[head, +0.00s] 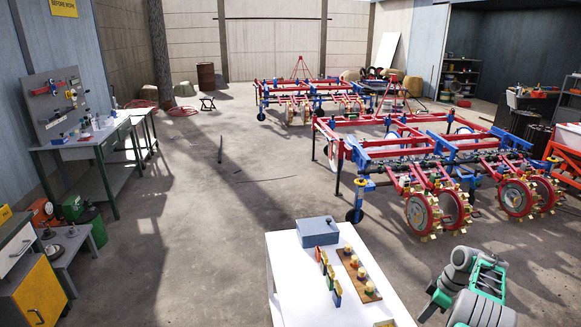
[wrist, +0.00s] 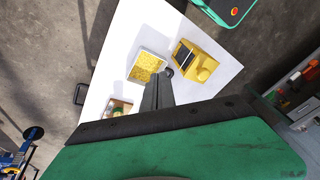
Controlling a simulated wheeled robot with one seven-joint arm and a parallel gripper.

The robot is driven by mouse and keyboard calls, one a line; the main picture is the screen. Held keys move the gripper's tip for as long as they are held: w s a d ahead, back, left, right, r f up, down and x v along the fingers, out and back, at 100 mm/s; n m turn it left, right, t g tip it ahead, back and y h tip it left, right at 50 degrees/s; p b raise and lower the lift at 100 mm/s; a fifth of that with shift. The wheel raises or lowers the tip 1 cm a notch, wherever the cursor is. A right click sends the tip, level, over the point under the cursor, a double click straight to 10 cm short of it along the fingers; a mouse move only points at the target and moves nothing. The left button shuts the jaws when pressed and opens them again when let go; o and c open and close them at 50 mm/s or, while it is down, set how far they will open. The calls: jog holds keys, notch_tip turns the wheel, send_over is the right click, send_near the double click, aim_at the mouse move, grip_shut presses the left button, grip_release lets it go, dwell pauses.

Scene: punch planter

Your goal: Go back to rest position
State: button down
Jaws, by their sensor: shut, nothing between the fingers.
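In the wrist view my gripper (wrist: 158,90) is shut, its dark fingers together with nothing between them. It hangs over the white table (wrist: 128,40). Near the fingertips are a light tray of yellow pieces (wrist: 147,68) and a yellow device with a dark slot (wrist: 199,63). I cannot tell whether the fingers touch either. A small box with mixed contents (wrist: 118,108) is partly hidden by my gripper's body. In the head view my green and grey arm shows at the lower right; the gripper fingers are outside that picture.
In the head view the white table (head: 290,275) holds a grey-blue box (head: 318,231), several coloured upright pieces (head: 329,277) and a wooden board with knobs (head: 359,275). Red and blue planters (head: 440,150) stand beyond it, workbenches (head: 100,143) at the left.

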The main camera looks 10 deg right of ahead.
jog(key=s+a+f+m+g+y, duration=0.1)
jog(key=s+a+f+m, duration=0.4)
jog(key=f+m, duration=0.25)
jog(key=s+a+r+m+g, duration=0.1)
jog(key=s+a+m, duration=0.6)
jog(key=s+a+r+h+b, duration=0.1)
jog(key=s+a+r+h, duration=0.15)
jog(key=a+r, duration=0.55)
jog(key=s+a+r+h+b, duration=0.1)
jog(key=s+a+r, duration=0.3)
jog(key=a+r, duration=0.4)
jog(key=w+a+r+n+t+b, duration=0.1)
jog(key=w+a+r+n+t, duration=0.1)
jog(key=a+r, duration=0.4)
jog(key=w+a+r+n+t+b, duration=0.1)
jog(key=w+a+r+n+t, duration=0.2)
jog(key=a+r, duration=0.4)
jog(key=shift+a+r+n+t+h, duration=0.3)
jog(key=shift+a+n+h, duration=0.15)
jog(key=shift+n, duration=0.1)
jog(key=shift+s, duration=0.1)
